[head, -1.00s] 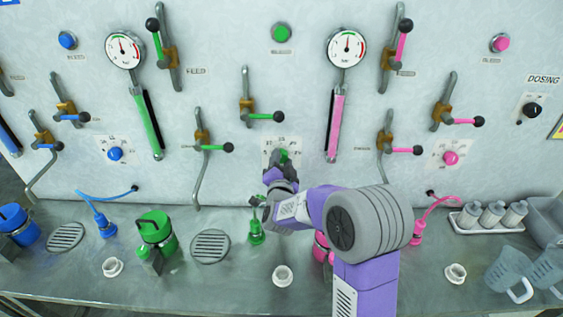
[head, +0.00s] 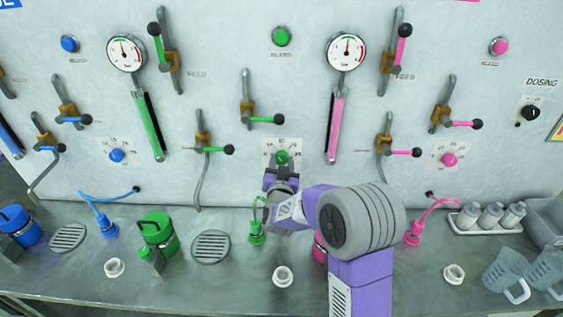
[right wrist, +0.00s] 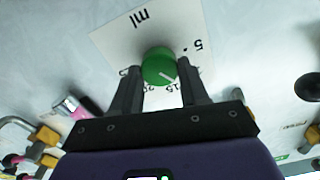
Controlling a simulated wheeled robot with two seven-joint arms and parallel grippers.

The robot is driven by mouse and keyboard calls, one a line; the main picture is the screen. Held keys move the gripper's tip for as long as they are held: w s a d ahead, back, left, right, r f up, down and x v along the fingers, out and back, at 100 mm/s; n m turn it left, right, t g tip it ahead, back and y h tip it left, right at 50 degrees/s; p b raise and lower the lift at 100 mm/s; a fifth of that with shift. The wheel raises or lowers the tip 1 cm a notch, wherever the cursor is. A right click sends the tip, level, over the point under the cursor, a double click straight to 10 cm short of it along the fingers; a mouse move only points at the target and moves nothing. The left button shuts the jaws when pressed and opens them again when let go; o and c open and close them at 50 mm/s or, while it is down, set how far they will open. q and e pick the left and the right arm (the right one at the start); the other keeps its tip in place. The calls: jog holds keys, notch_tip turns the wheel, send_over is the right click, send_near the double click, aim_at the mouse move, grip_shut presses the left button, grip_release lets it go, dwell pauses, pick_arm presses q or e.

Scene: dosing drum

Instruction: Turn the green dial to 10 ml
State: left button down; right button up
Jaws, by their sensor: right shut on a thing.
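The green dial (head: 282,158) sits on a white scale plate on the wall panel, below the green lever. In the right wrist view the round green knob (right wrist: 159,66) stands between the two dark fingers of my right gripper (right wrist: 162,84), which is shut on it. A white pointer line on the knob points to the lower right, roughly toward the 15 mark. The 5 shows at right; the 10 is hidden or unreadable, likely behind a finger. In the head view my right gripper (head: 281,174) reaches the dial from below. My left gripper is out of view.
Blue dial (head: 117,155) and pink dial (head: 450,159) flank the green one on the panel. A green lever (head: 264,119) lies above it. A green bottle (head: 157,232), a grey drain (head: 211,246) and a green connector (head: 257,234) are on the steel counter (head: 200,290) below.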

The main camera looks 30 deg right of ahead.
jog(key=shift+n+p, duration=0.3)
jog(key=shift+n, duration=0.8)
jog(key=o, duration=1.1)
jog(key=shift+c, duration=0.2)
jog(key=shift+a, duration=0.1)
jog(key=v, duration=0.7)
jog(key=shift+s, duration=0.3)
jog(key=shift+a, duration=0.1)
